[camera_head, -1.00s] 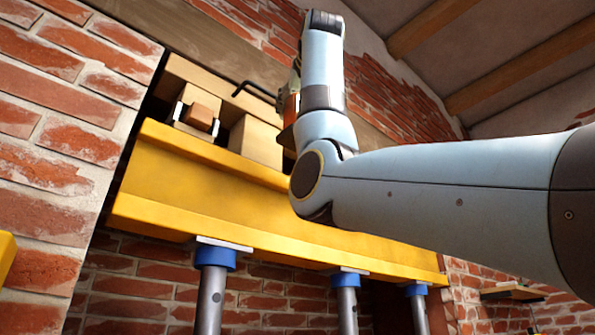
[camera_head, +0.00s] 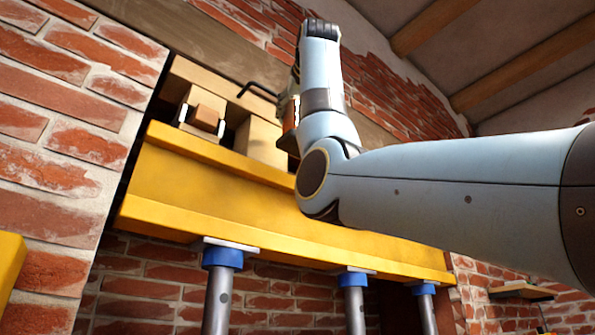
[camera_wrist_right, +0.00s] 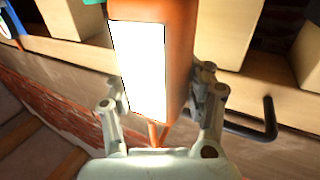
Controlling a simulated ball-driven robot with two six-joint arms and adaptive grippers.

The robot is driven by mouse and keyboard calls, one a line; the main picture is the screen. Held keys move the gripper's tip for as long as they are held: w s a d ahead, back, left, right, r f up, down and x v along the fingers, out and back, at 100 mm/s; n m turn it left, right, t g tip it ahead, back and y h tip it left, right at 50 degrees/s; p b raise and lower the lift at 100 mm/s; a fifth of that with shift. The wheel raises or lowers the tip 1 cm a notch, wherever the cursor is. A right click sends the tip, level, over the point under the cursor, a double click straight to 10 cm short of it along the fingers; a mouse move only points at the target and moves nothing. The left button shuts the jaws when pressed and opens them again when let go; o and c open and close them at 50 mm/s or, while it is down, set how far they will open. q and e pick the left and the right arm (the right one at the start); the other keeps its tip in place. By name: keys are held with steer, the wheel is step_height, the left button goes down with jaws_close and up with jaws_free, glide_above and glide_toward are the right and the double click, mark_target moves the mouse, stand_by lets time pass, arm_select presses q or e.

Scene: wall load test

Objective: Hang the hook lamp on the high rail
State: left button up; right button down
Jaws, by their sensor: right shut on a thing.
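My right gripper (camera_wrist_right: 159,82) is shut on the hook lamp (camera_wrist_right: 146,70), an orange body with a bright white panel. Thin orange parts show below the panel in the wrist view, partly hidden by the gripper. In the head view, my right arm hides most of the gripper and lamp; only a sliver of the lamp (camera_head: 288,116) shows. A dark bent rod, apparently the high rail (camera_head: 259,90), runs along the wooden beam just left of the lamp. The rail also shows right of the gripper in the wrist view (camera_wrist_right: 269,118). Whether lamp and rail touch, I cannot tell. My left gripper is out of view.
A yellow steel beam (camera_head: 215,205) crosses below the rail, held by props with blue collars (camera_head: 222,258). Wooden blocks (camera_head: 258,141) stand on it, close to my right wrist. Brick wall (camera_head: 65,130) lies at left. A small shelf (camera_head: 522,290) is at lower right.

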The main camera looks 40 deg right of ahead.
steer(key=shift+w+r, duration=0.1)
steer(key=shift+w, duration=0.8)
stand_by(0.4)
steer(key=shift+f+b, duration=1.35)
steer(key=shift+f, duration=0.15)
steer(key=c, duration=0.5)
jaws_free()
steer(key=shift+a, duration=0.1)
steer(key=shift+o, duration=0.4)
